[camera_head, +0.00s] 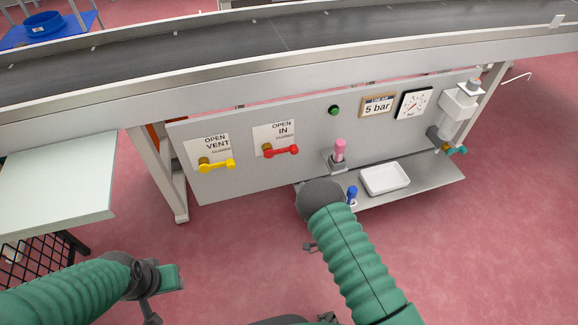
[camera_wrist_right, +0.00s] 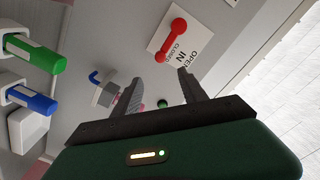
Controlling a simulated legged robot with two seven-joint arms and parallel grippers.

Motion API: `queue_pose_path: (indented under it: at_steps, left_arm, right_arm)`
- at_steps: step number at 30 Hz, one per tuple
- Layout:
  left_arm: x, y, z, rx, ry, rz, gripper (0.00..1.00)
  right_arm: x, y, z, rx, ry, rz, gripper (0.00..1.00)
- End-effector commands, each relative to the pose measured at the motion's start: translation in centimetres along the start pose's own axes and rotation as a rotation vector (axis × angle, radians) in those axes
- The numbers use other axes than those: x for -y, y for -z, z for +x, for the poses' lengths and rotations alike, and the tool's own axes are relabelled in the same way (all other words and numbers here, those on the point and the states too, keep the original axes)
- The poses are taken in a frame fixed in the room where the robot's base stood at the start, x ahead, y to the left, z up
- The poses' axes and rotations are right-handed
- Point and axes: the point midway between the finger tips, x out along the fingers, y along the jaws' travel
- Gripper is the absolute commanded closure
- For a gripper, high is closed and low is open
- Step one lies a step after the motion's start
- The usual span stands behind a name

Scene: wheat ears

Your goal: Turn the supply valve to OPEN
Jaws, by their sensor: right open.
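The grey panel (camera_head: 230,180) under the conveyor carries a red lever (camera_head: 283,151) beside a card reading OPEN, IN and CLOSED. Its handle points right, toward the CLOSED word. The red lever also shows in the right wrist view (camera_wrist_right: 171,42), ahead of the fingers and apart from them. My right gripper (camera_wrist_right: 160,88) is open with nothing between its fingers. In the head view its fingers are hidden behind my right wrist, low before the panel. My left gripper (camera_head: 150,310) is at the lower left, away from the panel; its jaw state is unclear.
A yellow lever (camera_head: 217,165) marked VENT sits left of the red one. A green button (camera_head: 334,110), 5 bar sign (camera_head: 377,106) and gauge (camera_head: 414,103) are to the right.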

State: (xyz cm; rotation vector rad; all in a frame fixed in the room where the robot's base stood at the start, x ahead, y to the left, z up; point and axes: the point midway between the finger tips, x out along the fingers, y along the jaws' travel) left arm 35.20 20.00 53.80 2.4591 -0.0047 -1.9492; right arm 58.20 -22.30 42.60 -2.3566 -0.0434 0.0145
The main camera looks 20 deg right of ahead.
Motion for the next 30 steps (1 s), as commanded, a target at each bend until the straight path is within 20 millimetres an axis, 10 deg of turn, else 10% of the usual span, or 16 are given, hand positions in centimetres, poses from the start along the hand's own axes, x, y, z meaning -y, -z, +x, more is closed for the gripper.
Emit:
queue_pose_path:
  at_steps: [18,30]
  left_arm:
    - [0.0,-1.7,7.0,0.001,0.000,0.000,0.64]
    - [0.0,-1.8,7.4,0.000,0.000,0.000,0.64]
  right_arm:
    - [-0.1,-0.3,14.5,-0.001,0.000,-0.004,0.50]
    - [0.2,0.1,16.1,0.001,-0.003,-0.004,0.50]
